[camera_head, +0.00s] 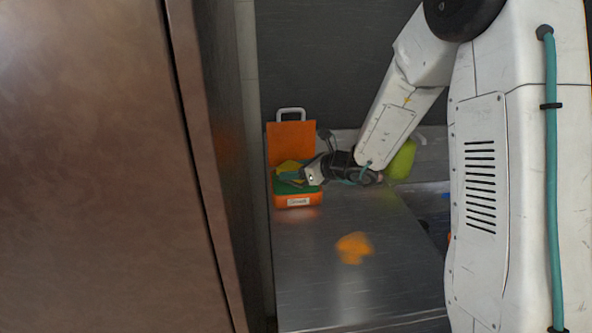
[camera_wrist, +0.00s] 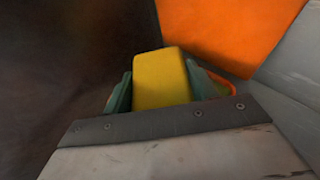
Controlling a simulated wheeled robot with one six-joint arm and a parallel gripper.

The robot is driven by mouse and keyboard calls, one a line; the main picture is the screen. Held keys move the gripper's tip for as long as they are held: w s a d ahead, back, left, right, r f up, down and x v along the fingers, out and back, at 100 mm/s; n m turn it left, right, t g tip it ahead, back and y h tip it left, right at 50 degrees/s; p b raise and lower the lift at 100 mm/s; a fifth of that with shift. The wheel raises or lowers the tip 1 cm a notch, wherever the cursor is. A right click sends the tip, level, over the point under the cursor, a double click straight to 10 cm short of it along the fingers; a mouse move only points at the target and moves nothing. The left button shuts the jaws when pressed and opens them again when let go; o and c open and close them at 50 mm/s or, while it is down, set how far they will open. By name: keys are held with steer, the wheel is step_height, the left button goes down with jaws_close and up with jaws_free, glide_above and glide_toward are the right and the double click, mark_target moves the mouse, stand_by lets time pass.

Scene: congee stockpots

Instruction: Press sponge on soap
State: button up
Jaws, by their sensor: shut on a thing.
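My gripper (camera_wrist: 162,88) is shut on a yellow sponge (camera_wrist: 160,75), which sits between its two green fingers in the wrist view. In the head view the sponge (camera_head: 289,166) shows at the fingertips, just above an orange container (camera_head: 297,201) with a green top and a small white label. I take this container to be the soap. My gripper (camera_head: 292,176) reaches it from the right. The fingers and sponge cover part of the green top, so I cannot tell whether the sponge touches it.
An orange board (camera_head: 290,140) with a white handle stands behind the container. A yellow-green object (camera_head: 401,160) is behind my arm. An orange patch (camera_head: 354,247) lies on the metal counter (camera_head: 320,290), which is otherwise clear in front. A large brown panel (camera_head: 90,170) stands close on the left.

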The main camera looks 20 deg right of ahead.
mark_target(296, 167)
steer(key=shift+f, duration=0.65)
stand_by(1.4)
steer(key=shift+r, duration=3.55)
